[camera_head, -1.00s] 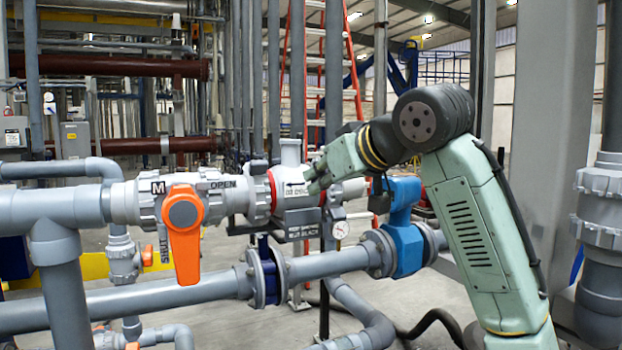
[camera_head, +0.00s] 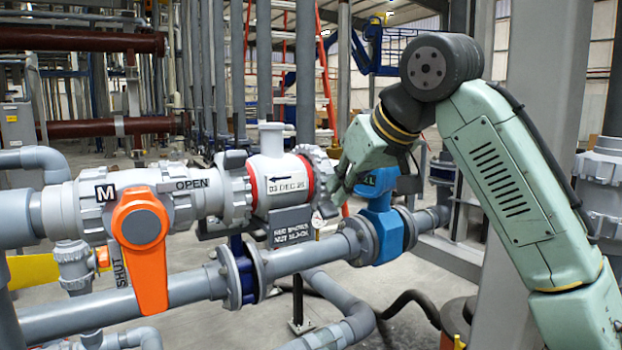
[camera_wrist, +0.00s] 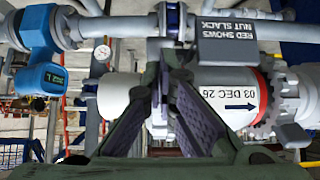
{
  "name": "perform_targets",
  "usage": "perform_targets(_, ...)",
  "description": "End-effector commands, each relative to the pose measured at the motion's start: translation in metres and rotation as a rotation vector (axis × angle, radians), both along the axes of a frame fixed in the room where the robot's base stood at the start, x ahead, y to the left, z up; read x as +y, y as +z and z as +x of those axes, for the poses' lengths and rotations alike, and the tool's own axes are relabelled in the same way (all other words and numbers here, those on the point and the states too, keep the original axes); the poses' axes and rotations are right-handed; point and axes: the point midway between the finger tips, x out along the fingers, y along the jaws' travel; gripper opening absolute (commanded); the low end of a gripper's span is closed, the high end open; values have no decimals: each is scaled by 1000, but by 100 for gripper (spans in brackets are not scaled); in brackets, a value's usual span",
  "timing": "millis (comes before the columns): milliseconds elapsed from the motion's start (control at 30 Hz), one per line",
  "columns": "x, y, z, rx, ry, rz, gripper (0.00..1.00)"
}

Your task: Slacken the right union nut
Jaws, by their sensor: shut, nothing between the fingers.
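The right union nut (camera_head: 322,172) is a grey ribbed ring at the right end of the white valve body (camera_head: 275,170). A red band (camera_head: 307,178) shows beside it on the body. My gripper (camera_head: 342,190) is at the nut's right side, partly over it; whether they touch I cannot tell. In the wrist view, which is upside down, my gripper's fingers (camera_wrist: 172,72) come together at their tips, empty, in front of the right nut, hiding most of it. The left union nut (camera_head: 235,188) also has a red band beside it.
An orange-handled valve (camera_head: 142,230) stands at left. A sign about red showing a slack nut (camera_head: 293,230) hangs below the body. A lower grey pipe (camera_head: 300,257) carries a blue meter (camera_head: 383,225). A grey column (camera_head: 540,110) stands behind my arm.

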Motion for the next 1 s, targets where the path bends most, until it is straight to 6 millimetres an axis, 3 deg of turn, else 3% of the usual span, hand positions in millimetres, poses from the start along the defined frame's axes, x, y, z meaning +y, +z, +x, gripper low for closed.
perform_targets(200, 8, -17, 11, 0, 1, 1, 0)
perform_targets(1000, 12, -35, 13, 3, 7, 3, 0)
